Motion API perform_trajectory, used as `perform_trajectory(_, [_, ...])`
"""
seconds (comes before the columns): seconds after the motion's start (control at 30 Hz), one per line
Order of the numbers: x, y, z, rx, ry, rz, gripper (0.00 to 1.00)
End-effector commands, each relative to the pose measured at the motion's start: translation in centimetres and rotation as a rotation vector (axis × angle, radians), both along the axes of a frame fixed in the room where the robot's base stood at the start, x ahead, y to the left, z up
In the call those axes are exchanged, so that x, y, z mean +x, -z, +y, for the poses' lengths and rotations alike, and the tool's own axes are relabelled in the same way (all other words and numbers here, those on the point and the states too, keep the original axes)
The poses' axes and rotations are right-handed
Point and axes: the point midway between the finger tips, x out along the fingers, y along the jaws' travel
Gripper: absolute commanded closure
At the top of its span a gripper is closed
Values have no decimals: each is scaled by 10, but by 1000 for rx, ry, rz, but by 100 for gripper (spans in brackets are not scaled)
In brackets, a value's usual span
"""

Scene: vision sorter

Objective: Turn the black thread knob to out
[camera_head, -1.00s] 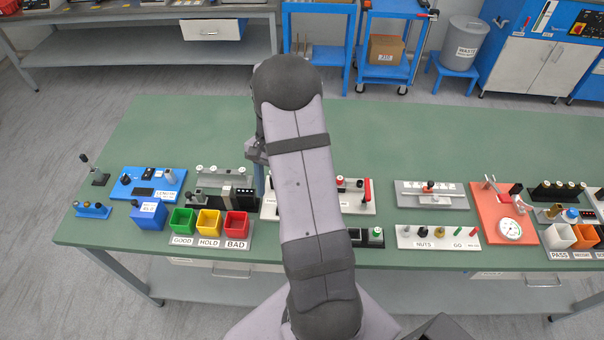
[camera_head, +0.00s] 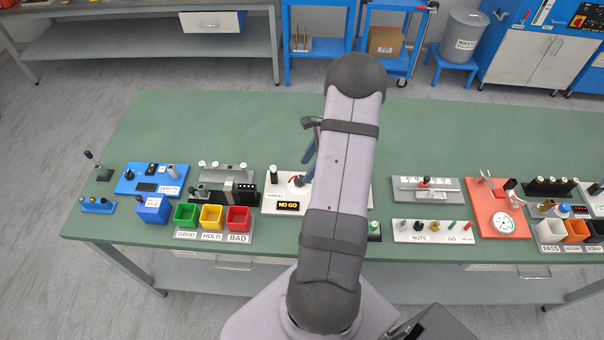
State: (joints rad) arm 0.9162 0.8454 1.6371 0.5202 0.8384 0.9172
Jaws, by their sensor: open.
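A white panel (camera_head: 270,208) with a lit "NO GO" display (camera_head: 289,205) stands left of my arm at the middle of the bench. On it are a white post with a black top (camera_head: 273,174) and a round white part with some red (camera_head: 296,182). I cannot make out the black thread knob for certain; my arm covers much of the panel. My gripper (camera_head: 306,178) is mostly hidden behind my arm.
Left are green, yellow and red bins (camera_head: 211,217) and a blue device (camera_head: 150,179). Right are a grey fixture (camera_head: 426,190), a white nuts rack (camera_head: 433,231) and an orange plate with a dial (camera_head: 497,215). The bench's back half (camera_head: 220,120) is clear.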

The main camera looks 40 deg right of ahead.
Motion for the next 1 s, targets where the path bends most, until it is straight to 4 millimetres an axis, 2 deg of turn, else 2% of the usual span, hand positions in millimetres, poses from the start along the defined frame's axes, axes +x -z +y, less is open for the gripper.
perform_trajectory(0.2, [6, 25, 11, 3, -3, 3, 53])
perform_trajectory(0.4, [10, 41, 15, 1, -3, 2, 53])
perform_trajectory(0.8, [12, 47, 16, -1, -3, 0, 53])
perform_trajectory(0.97, [12, 47, 16, 0, -4, 1, 92])
perform_trajectory(1.0, [12, 47, 16, 0, -4, 1, 95])
